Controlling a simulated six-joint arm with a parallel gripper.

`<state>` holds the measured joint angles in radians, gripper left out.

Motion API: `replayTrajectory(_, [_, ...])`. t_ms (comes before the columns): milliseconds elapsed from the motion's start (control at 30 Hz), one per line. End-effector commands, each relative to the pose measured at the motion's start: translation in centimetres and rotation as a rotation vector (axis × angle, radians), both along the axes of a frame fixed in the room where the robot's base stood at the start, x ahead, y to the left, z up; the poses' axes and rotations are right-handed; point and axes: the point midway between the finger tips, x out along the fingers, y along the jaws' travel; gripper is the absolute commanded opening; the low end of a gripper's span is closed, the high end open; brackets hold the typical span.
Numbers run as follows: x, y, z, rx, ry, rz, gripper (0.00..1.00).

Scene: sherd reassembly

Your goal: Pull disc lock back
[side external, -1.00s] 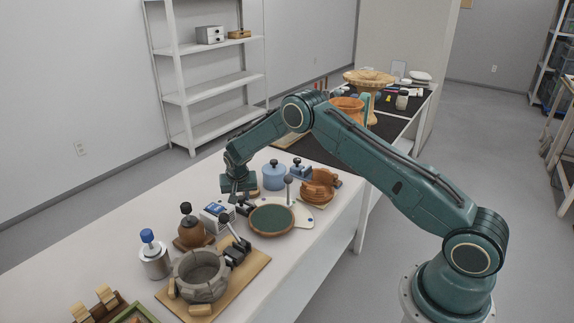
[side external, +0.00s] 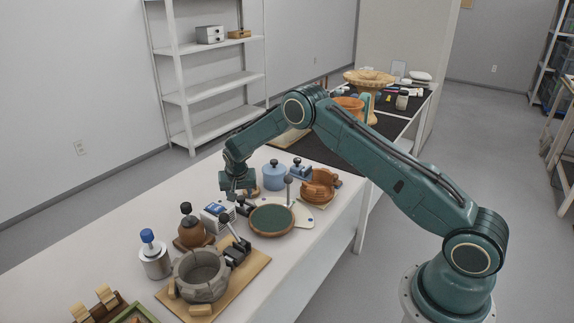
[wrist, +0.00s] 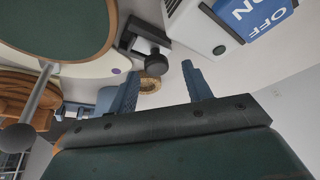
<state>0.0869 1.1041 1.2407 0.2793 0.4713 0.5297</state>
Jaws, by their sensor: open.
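The disc (side external: 272,219) has a green top and a brown rim, and lies on a white base plate. Its edge also shows at the upper left of the wrist view (wrist: 50,25). A small dark lock with a round black knob (wrist: 155,62) sits beside the disc's rim; in the side view it is small (side external: 243,205). My gripper (wrist: 163,84) is open and empty, its two blue-grey fingers apart. The knob appears beyond the fingertips, with no contact visible. In the side view my gripper (side external: 238,191) hangs just behind the lock, near the disc's far left edge.
A white box with a blue ON/OFF label (wrist: 252,18) stands close to the lock. A ball-topped rod (side external: 288,190) rises beside the disc. A blue lidded jar (side external: 274,177) and stacked orange sherds (side external: 319,184) stand behind. A grey segmented ring (side external: 201,277) is in front.

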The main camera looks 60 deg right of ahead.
Motion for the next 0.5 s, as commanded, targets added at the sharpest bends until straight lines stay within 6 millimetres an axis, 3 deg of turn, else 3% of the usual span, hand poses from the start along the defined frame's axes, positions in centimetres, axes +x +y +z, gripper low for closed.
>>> replayTrajectory(500, [-1.8,1.9,6.3,0.000,-0.003,0.001,0.49])
